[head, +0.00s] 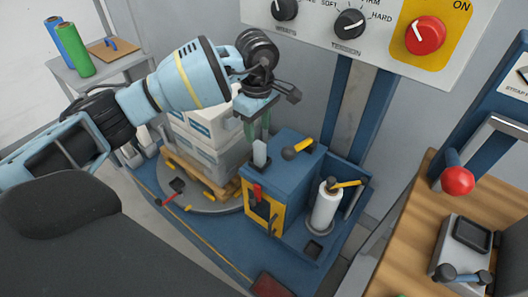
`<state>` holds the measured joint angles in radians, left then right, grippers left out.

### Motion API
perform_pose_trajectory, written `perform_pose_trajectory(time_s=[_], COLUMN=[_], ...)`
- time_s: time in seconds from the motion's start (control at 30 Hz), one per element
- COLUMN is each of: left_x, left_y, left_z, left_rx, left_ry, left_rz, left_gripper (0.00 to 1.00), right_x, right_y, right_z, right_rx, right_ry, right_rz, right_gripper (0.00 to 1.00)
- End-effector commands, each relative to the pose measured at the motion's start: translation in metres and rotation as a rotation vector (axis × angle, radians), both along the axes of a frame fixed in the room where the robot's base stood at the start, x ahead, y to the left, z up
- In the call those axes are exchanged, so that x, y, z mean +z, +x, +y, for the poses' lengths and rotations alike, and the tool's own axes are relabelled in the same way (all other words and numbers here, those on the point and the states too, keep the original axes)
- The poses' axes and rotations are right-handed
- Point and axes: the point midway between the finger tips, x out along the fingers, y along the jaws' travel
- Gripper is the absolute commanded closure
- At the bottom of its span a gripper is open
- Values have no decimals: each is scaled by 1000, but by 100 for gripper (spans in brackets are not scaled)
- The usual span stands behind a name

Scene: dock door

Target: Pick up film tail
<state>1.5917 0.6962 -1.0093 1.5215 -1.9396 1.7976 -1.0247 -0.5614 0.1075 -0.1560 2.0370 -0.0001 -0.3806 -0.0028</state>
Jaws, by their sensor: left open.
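My left gripper (258,132) points down above the near-left corner of a blue machine box (287,168), its greenish fingers apart. A small pale upright tab (260,153) stands just below the fingertips; it may be the film tail, but I cannot tell for sure. I see nothing held between the fingers. A white film roll (325,207) stands upright to the right of the box, with a yellow-and-black handle (343,184) at its top. No loose film shows clearly on the roll. My right gripper is not in view.
White boxes (204,122) on a wooden pallet (190,174) stand on a grey turntable (222,201) behind my left arm. A control panel (385,35) with knobs hangs above. A wooden bench (425,235) with a red-knobbed lever (458,181) is at the right.

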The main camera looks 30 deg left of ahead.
Motion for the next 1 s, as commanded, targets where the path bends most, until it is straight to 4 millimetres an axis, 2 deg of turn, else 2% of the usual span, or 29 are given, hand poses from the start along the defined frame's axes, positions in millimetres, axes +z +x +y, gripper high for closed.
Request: perform_pose_trajectory(time_s=[0.2,0.33,0.53,0.83,1.0], left_x=[-21,-25,-34,-73,-77], left_y=[-1,0,-1,-1,0], left_z=[-1,-1,-2,-4,-4], left_rx=[0,-1,-1,1,0], left_ry=[-3,-3,-3,-3,-3], left_rz=[3,0,3,3,0], left_gripper=[55,55,55,55,55], right_x=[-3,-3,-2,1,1], right_y=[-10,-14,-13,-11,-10], right_z=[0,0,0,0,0], right_rx=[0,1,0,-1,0], right_ry=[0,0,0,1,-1], right_rz=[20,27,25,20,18], right_gripper=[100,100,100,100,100])
